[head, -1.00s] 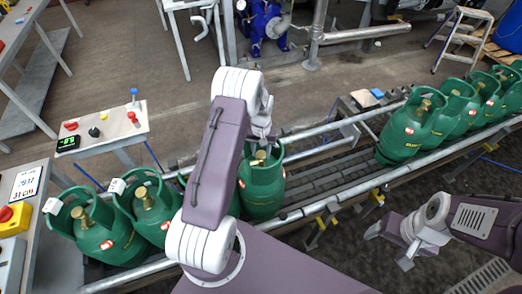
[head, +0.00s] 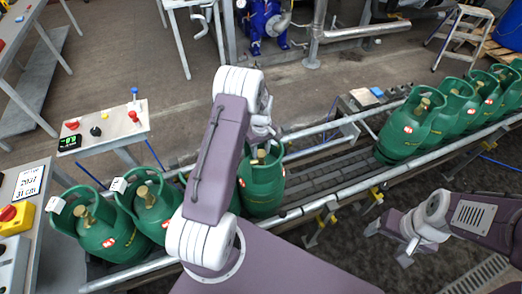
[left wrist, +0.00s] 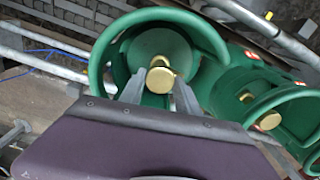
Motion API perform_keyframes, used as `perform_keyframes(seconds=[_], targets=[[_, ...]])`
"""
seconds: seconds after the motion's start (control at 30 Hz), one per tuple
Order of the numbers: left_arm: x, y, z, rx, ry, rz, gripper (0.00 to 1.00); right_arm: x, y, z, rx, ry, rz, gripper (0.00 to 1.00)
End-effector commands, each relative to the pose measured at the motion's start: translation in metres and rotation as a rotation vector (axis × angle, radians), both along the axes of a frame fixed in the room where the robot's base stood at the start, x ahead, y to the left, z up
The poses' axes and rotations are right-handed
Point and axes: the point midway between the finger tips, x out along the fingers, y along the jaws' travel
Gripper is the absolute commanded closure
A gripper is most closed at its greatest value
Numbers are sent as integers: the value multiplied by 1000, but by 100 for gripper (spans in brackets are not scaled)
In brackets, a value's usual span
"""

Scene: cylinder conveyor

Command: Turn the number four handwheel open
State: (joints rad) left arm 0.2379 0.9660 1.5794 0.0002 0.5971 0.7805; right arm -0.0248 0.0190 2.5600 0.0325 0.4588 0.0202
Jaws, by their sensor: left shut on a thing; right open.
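A green gas cylinder (head: 262,188) stands on the conveyor in the middle of the head view, beside my left arm. Its brass valve top (head: 261,156) shows inside the collar. My left gripper (head: 262,140) is above this collar, partly hidden by its own wrist. In the left wrist view, the two fingers (left wrist: 158,88) reach into the green collar (left wrist: 98,62) on either side of the brass handwheel (left wrist: 160,78) and are shut on it. No number is readable on it. My right gripper (head: 388,240) is open and empty at the right, near the conveyor's front rail.
Two green cylinders (head: 108,232) with white tags stand at the left; another is mostly hidden behind my left arm. Several more (head: 402,132) stand at the right. Conveyor rollers (head: 335,172) between are bare. A control panel (head: 100,128) stands behind the line at left.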

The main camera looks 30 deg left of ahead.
Motion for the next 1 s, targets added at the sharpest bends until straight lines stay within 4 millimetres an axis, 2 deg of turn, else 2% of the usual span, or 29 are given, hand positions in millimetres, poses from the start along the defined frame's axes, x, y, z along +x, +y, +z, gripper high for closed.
perform_keyframes(seconds=[0.53,0.57,0.6,0.63,0.9,1.0], targets=[[2,1,2,3,-7,20,100,0,0,0,0,0,0,24],[2,1,2,3,-7,20,53,0,0,1,0,0,0,24],[2,1,2,3,-7,20,42,0,0,1,0,0,0,24],[2,1,1,2,-7,20,40,0,0,1,0,0,0,24],[1,0,1,2,-3,20,40,0,0,0,0,0,0,24],[1,1,10,1,-4,20,40,0,0,0,0,0,0,24]])
